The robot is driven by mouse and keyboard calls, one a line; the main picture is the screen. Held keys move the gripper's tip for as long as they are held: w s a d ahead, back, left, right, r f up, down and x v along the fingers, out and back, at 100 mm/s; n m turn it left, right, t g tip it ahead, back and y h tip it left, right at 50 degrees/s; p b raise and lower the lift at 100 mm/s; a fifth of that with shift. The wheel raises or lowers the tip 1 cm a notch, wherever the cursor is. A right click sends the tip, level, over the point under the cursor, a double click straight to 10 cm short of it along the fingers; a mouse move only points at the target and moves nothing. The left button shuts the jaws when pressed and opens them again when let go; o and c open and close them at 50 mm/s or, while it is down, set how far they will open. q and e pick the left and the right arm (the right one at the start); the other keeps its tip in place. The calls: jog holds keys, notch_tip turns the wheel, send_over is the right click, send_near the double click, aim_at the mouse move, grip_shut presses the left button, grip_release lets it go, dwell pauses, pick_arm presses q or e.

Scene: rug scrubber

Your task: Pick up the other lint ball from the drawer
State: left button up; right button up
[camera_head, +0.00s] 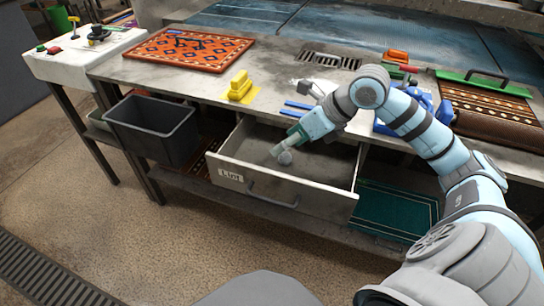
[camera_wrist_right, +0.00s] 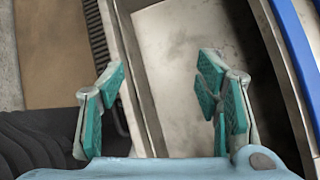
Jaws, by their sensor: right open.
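The drawer (camera_head: 237,178), labelled "LINT", is pulled open under the worktop. My right gripper (camera_head: 287,146) reaches down into it from the right. A small round grey shape (camera_head: 285,157) shows right at its fingertips; I cannot tell whether it is a lint ball or part of the gripper. In the right wrist view my right gripper (camera_wrist_right: 163,82) is open with its teal pads apart. A drawer wall and bare drawer floor (camera_wrist_right: 185,45) show between them, and no lint ball is visible there. My left gripper is not in view.
A dark bin (camera_head: 152,128) stands left of the drawer. On the worktop lie a patterned orange rug (camera_head: 190,48), a yellow brush (camera_head: 240,87), blue strips (camera_head: 298,108) and a rolled rug (camera_head: 495,120). A green mat (camera_head: 392,210) lies on the shelf below.

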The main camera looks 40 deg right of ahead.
jog(key=d+f+h, duration=0.1)
jog(key=d+h, duration=0.2)
jog(key=d, duration=0.3)
jog(key=b, duration=0.1)
send_near(287, 155)
jog(key=shift+w+a+f+m, duration=0.15)
jog(key=shift+w+a+f, duration=0.1)
jog(key=shift+f, duration=0.2)
jog(key=shift+w+a+f+m, duration=0.15)
jog(key=shift+w+f, duration=0.05)
jog(key=shift+f, duration=0.25)
jog(key=x, duration=0.2)
jog(key=b+x, duration=0.1)
jog(key=x, duration=0.1)
jog(key=b+x, duration=0.1)
jog(key=x, duration=0.2)
jog(key=shift+d, duration=0.35)
jog(key=shift+w+f, duration=0.2)
jog(key=shift+w, duration=0.05)
jog(key=c, duration=0.7)
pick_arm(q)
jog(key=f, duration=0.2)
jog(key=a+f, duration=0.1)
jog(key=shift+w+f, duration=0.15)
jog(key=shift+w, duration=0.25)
pick_arm(e)
jog(key=shift+c, duration=0.6)
